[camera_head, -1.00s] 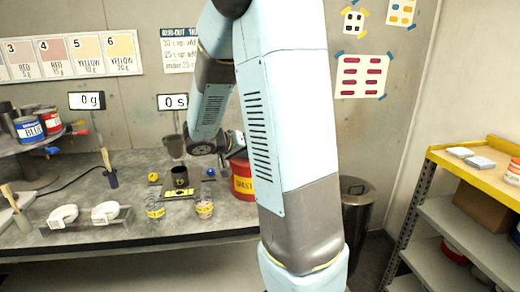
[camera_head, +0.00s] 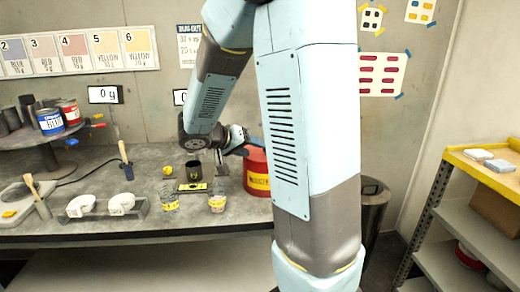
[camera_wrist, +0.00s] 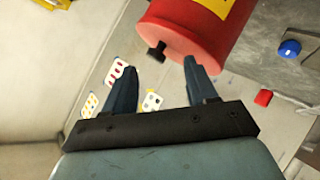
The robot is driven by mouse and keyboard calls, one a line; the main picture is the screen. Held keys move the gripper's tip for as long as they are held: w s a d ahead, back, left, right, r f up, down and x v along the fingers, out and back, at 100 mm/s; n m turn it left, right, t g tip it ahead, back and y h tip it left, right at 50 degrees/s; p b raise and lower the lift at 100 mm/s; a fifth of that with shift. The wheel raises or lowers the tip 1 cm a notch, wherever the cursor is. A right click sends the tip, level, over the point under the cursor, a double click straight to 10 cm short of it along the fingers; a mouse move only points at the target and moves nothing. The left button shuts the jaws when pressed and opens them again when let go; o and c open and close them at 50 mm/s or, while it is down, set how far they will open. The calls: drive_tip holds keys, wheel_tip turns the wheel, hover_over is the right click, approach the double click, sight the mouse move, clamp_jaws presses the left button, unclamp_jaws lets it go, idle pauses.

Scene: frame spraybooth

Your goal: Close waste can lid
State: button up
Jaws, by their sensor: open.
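The waste can (camera_head: 257,178) is red with a yellow label and stands on the bench, partly behind my arm in the head view. In the wrist view the can (camera_wrist: 185,38) fills the top middle, turned by the camera's roll. A black knob-like piece (camera_wrist: 157,51) sticks out from its rounded red end. My gripper (camera_wrist: 159,63) is open, with its two dark blue fingers apart and the black piece showing between their tips. In the head view my gripper (camera_head: 252,141) is at the can's top. I cannot tell how the lid stands; contact is unclear too.
A dark cup (camera_head: 193,171), clear cups (camera_head: 217,203) and a white holder (camera_head: 122,204) stand on the bench (camera_head: 150,226) left of the can. A metal bin (camera_head: 374,205) stands on the floor. A yellow-topped shelf (camera_head: 460,163) is at the right.

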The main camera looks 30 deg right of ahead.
drive_tip(key=w+r+v, duration=0.1)
drive_tip(key=v, duration=0.6)
drive_tip(key=shift+s+r, duration=0.15)
drive_tip(key=shift+s, duration=0.15)
drive_tip(key=s+a+r+n+t+y, duration=0.1)
drive_tip(key=s+a+n+y, duration=0.1)
drive_tip(key=s+y, duration=0.2)
drive_tip(key=s+a+r+n+t+y, duration=0.1)
drive_tip(key=s+y, duration=0.3)
drive_tip(key=s, duration=0.5)
drive_tip(key=s+a+r+n+t+y, duration=0.1)
drive_tip(key=s+a+r+n+y, duration=0.1)
drive_tip(key=s, duration=0.5)
drive_tip(key=shift+s+a+n+y, duration=0.3)
drive_tip(key=shift+a+n+y, duration=0.6)
drive_tip(key=shift+a, duration=0.2)
